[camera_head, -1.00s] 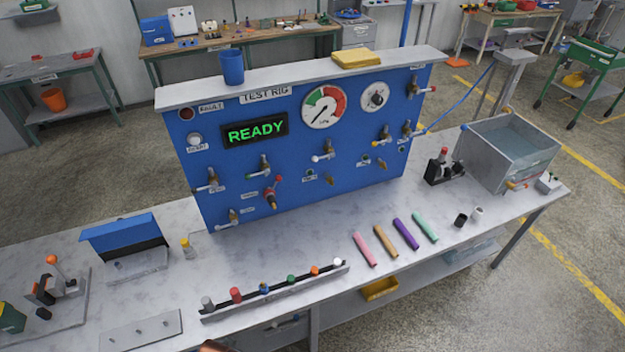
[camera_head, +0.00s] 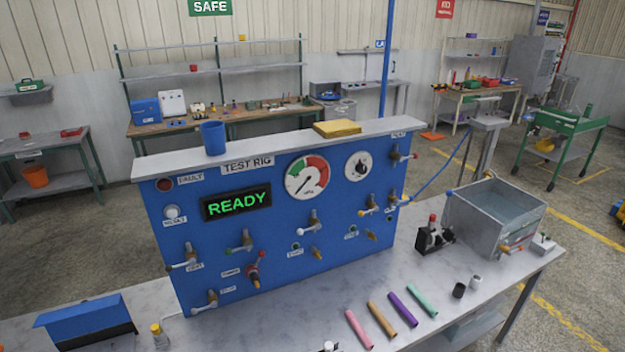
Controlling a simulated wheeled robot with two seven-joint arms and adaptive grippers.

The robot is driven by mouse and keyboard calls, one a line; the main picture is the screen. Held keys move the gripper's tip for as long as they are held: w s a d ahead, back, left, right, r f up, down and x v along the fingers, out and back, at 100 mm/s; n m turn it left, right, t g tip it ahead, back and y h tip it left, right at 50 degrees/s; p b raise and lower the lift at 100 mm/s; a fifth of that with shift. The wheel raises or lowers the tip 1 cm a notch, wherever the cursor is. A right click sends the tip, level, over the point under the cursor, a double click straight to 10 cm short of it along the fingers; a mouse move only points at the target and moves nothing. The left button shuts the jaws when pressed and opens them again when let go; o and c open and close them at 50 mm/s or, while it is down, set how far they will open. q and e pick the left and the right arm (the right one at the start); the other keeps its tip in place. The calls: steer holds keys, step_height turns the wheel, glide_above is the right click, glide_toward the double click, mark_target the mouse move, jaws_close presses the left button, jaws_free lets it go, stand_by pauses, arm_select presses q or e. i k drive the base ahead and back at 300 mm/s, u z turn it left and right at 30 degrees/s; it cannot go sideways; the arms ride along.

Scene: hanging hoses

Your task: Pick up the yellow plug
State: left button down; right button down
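A small yellow-topped piece (camera_head: 157,332), which looks like the yellow plug, stands upright on the grey bench at the bottom left. It is just right of the blue-lidded box, and the frame's lower edge is close below it. Neither of my grippers is in view, so I cannot see where they are relative to it.
The blue test rig panel (camera_head: 285,215) with valves and a READY display stands on the bench (camera_head: 290,315). The blue-lidded box (camera_head: 85,322) is at left. Several coloured tubes (camera_head: 381,318) lie at right, near a metal water tank (camera_head: 495,222).

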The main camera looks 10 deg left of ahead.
mark_target(155, 329)
steer(key=u, duration=1.65)
